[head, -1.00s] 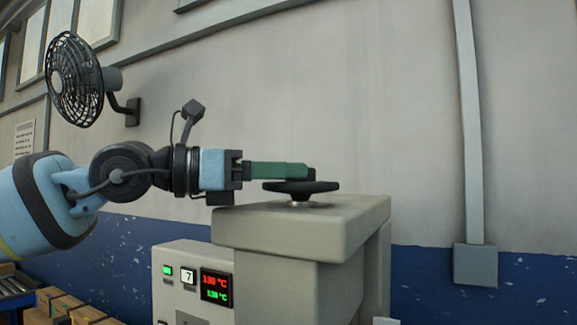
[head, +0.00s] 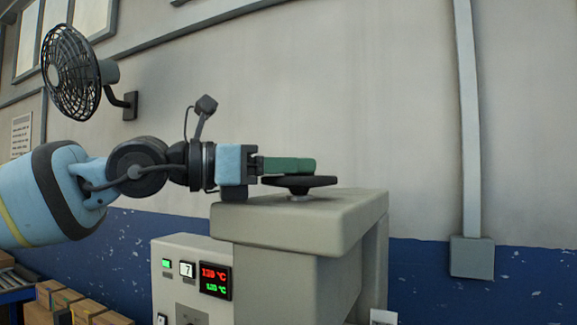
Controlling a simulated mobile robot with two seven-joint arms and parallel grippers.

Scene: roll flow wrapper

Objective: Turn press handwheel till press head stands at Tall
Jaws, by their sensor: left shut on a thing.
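The press handwheel (head: 318,182) is a black disc on a short pale metal hub, on top of the grey press housing (head: 310,220). My left gripper (head: 308,165), with green fingers, comes in level from the left over the wheel and is shut at its upper side. The fingers hide what they hold, most likely the wheel's knob, which showed at the fingertips a second ago. The press head and any Tall mark are not visible. My right gripper is not in view.
Cardboard boxes (head: 85,305) lie at the lower left. A wall fan (head: 72,85) hangs at the upper left. A conduit box (head: 472,258) is on the right wall.

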